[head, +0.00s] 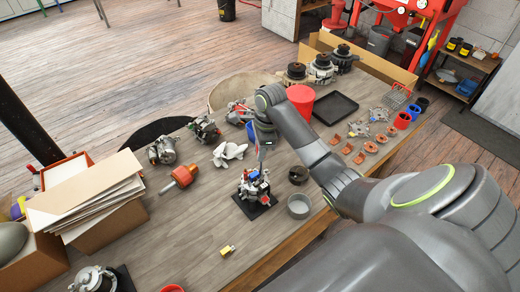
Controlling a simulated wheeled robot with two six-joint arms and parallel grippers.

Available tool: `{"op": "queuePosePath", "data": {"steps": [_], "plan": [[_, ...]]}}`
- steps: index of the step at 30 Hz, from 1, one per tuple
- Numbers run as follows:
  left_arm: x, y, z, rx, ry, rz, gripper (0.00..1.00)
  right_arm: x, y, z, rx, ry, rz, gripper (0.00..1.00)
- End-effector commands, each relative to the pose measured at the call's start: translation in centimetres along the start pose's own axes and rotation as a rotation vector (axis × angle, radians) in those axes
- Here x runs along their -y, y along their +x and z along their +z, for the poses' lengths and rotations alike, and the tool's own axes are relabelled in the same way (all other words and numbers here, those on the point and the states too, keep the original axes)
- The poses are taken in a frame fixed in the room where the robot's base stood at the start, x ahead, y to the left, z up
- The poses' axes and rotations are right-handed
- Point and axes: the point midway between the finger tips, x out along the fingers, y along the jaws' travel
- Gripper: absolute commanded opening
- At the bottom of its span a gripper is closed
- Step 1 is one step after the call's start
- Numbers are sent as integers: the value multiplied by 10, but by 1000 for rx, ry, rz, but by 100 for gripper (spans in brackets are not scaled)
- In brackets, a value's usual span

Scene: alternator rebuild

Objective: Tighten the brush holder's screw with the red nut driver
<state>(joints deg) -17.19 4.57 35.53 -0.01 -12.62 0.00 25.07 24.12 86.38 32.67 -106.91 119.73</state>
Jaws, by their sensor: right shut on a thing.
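The alternator assembly (255,188) stands on a small black base (256,206) in the middle of the bench. It has blue and red parts on top; the brush holder and its screw are too small to make out. My right gripper (264,136) points down above it, shut on what appears to be the red nut driver (262,152). My left gripper is not in view.
A metal cup (299,206) and a dark ring (298,175) stand right of the assembly. A red bin (301,99) and black tray (334,107) are behind.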

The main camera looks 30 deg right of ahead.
Motion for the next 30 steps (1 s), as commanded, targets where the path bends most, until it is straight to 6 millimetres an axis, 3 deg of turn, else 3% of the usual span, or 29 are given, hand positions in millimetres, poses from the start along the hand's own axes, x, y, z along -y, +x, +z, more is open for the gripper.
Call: {"op": "queuePosePath", "data": {"steps": [16, 30], "plan": [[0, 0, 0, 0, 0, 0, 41, 2, 0, 1, 1, 600, -89, 3], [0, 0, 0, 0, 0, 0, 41, 2, -1, 1, 0, 663, -98, 3]]}}
